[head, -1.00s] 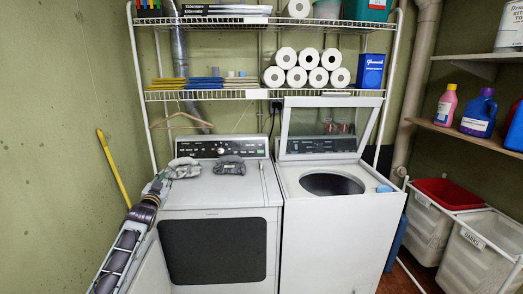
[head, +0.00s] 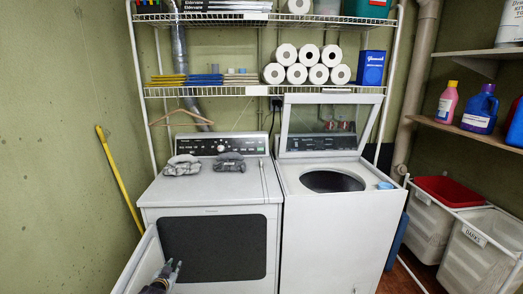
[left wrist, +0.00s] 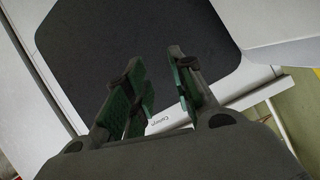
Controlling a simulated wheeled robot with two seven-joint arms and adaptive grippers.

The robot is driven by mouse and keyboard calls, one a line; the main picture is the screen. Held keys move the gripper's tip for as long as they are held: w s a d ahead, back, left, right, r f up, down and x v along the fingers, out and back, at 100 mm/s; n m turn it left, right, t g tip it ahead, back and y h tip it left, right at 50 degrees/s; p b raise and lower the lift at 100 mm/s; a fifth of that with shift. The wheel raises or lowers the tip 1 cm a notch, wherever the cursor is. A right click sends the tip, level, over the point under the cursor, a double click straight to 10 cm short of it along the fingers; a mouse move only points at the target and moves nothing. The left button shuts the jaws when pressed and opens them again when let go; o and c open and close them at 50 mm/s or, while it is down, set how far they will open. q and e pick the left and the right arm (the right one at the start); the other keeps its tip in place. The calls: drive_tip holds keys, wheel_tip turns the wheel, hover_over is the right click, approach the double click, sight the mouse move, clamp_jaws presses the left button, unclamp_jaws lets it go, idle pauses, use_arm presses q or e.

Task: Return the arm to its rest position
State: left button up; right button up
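My left gripper (head: 172,271) is low at the bottom left of the head view, in front of the dryer (head: 213,197). In the left wrist view its two green-padded fingers (left wrist: 165,98) stand apart with nothing between them, so it is open and empty. Behind the fingers, that view shows the dark panel (left wrist: 130,35) of the dryer front in its pale surround. The rest of my left arm is mostly out of the head view. My right gripper is not in view.
A white panel (head: 141,262), seemingly an open door, angles out at the dryer's left, close to my left gripper. Two grey cloth bundles (head: 182,165) (head: 230,162) lie on the dryer. The washer (head: 337,230) has its lid up. A yellow pole (head: 118,175) leans on the left wall.

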use_arm(q)
drive_tip(key=s+d+f+g+b, duration=0.2)
drive_tip(key=s+f+g, duration=0.4)
drive_tip(key=s+f, duration=2.2)
drive_tip(key=s+d+f+g, duration=0.1)
drive_tip(key=s+f, duration=0.5)
drive_tip(key=s, duration=0.6)
drive_tip(key=s+d+f+g+b, duration=0.1)
drive_tip(key=s+f, duration=0.4)
drive_tip(key=s, duration=0.7)
drive_tip(key=s+d+f+g, duration=0.1)
drive_tip(key=s+f+g, duration=0.2)
drive_tip(key=s, duration=0.9)
wheel_tip(320, 180, down, 4)
drive_tip(key=shift+d+r+g, duration=0.2)
drive_tip(key=shift+d+g, duration=0.1)
drive_tip(key=shift+w+d+h, duration=0.15)
drive_tip(key=shift+w+h, duration=0.1)
drive_tip(key=shift+h, duration=0.05)
